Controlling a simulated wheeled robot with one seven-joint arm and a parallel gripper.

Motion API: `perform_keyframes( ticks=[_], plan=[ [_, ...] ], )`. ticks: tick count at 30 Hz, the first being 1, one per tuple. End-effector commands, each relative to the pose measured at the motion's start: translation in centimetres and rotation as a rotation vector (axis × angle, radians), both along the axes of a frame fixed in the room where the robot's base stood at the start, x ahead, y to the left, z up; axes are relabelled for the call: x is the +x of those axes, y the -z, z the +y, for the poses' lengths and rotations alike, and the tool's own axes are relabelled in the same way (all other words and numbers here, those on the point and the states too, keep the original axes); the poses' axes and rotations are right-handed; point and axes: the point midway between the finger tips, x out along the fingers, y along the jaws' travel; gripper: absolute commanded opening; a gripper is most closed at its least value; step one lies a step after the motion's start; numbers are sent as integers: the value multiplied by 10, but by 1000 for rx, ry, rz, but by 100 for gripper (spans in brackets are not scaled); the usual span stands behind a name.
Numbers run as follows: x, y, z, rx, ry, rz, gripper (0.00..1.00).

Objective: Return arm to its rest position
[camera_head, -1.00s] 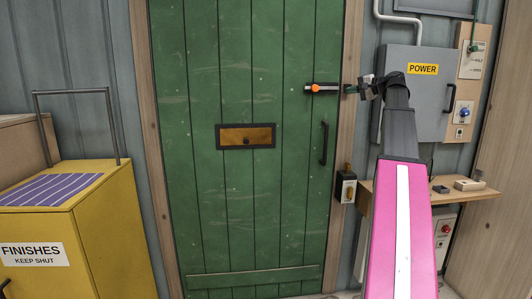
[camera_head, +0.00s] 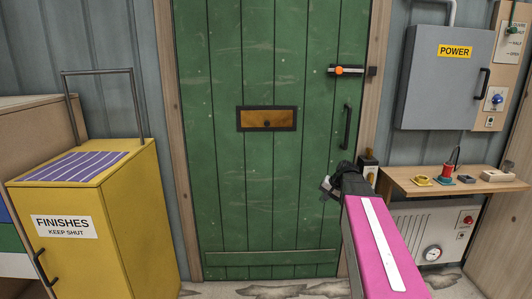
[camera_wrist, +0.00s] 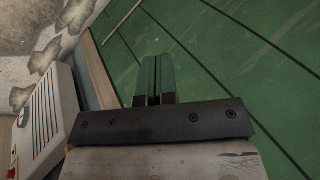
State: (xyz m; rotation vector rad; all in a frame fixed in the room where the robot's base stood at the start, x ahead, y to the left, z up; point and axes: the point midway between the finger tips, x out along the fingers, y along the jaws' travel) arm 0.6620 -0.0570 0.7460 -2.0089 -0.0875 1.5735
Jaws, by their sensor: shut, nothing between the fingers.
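My gripper (camera_head: 327,188) is at the end of my pink arm, in front of the lower right part of the green door (camera_head: 225,180) in the head view. In the wrist view my gripper (camera_wrist: 155,75) has its two green fingers together, with nothing between them. The green door fills the right side of that view. My arm is lowered and bent, and the gripper is clear of the door's latch (camera_head: 348,70) with its orange knob. The gripper appears apart from the door surface.
A yellow finishes cabinet (camera_head: 120,235) stands at the left. A wooden shelf (camera_head: 400,188) with small items is right of my arm, above a heater-like unit (camera_head: 408,225). A grey power box (camera_head: 440,100) hangs above. The floor before the door looks clear.

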Motion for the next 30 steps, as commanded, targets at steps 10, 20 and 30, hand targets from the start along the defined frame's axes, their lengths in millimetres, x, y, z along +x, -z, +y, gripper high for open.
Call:
perform_keyframes(
  ticks=[10, 20, 30],
  plan=[
    [-113, 119, 46, -277, -204, 147, 0],
    [-181, 169, 57, -450, -355, 224, 0],
    [-185, 173, 57, -468, -370, 229, 0]
  ],
)
